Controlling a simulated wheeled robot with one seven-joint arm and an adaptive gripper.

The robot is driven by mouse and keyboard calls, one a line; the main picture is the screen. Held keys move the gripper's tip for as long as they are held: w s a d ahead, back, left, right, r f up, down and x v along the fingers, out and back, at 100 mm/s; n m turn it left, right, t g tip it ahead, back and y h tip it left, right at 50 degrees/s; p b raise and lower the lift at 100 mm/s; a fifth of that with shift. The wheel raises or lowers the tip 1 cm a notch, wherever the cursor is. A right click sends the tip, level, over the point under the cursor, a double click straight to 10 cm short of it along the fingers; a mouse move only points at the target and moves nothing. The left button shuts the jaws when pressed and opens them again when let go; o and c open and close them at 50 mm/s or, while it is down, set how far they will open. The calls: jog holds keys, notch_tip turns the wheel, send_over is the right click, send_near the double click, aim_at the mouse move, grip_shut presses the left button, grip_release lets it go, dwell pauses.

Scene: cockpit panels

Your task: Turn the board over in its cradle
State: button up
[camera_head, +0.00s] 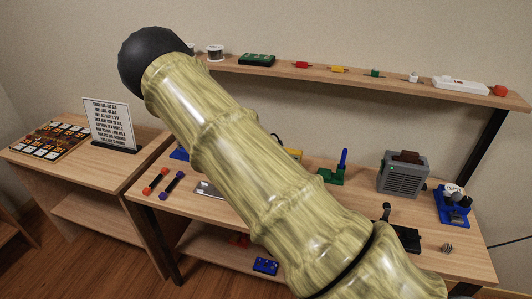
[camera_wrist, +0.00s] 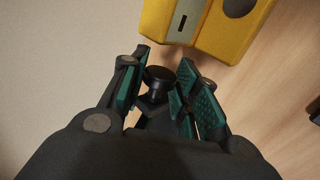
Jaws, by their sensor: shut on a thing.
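In the wrist view my gripper (camera_wrist: 172,92) has its teal-padded fingers on either side of a black round-topped knob (camera_wrist: 160,76) and is shut on it. What the knob belongs to is hidden below it by the fingers and my gripper body. I cannot make out the board or its cradle in either view. In the head view my arm covers the middle of the workbench and hides my gripper.
A yellow block-like device (camera_wrist: 232,27) lies just beyond my fingertips. On the workbench (camera_head: 470,255) stand a grey box-shaped unit (camera_head: 403,177), a blue stand (camera_head: 453,207) and a green base with a blue post (camera_head: 332,175). A shelf (camera_head: 370,82) with small parts runs behind.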

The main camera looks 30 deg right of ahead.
jog(key=o, duration=1)
jog(key=shift+a+r, duration=0.1)
jog(key=v, duration=1.2)
